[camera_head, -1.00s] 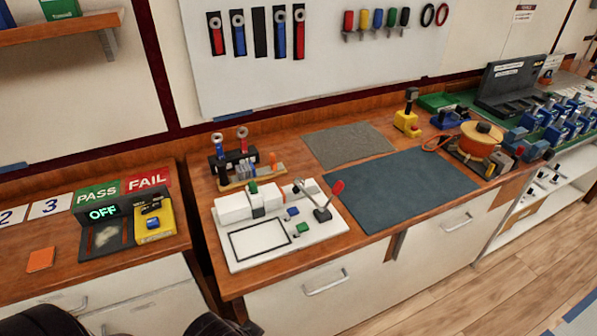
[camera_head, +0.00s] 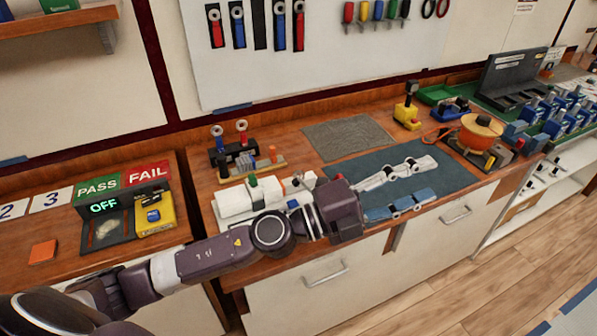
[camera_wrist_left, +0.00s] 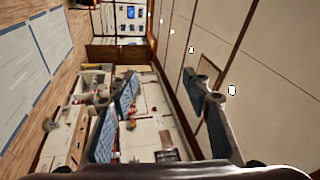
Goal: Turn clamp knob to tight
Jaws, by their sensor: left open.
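The white fixture's block (camera_head: 234,203) stands on the middle bench, with a small green piece (camera_head: 253,181) on it. I cannot make out which part is the clamp knob. My left gripper (camera_head: 430,177) is open and empty, to the right of the fixture and above the dark mat (camera_head: 350,172). In the left wrist view its two blue-padded fingers (camera_wrist_left: 165,98) stand wide apart with nothing between them; the view looks sideways along the bench.
A small tool rack (camera_head: 238,165) stands behind the fixture. A grey mat (camera_head: 348,138) lies at the back. An orange pot (camera_head: 480,130) and a yellow stand (camera_head: 407,115) are to the right. The PASS/FAIL station (camera_head: 120,195) is at the left.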

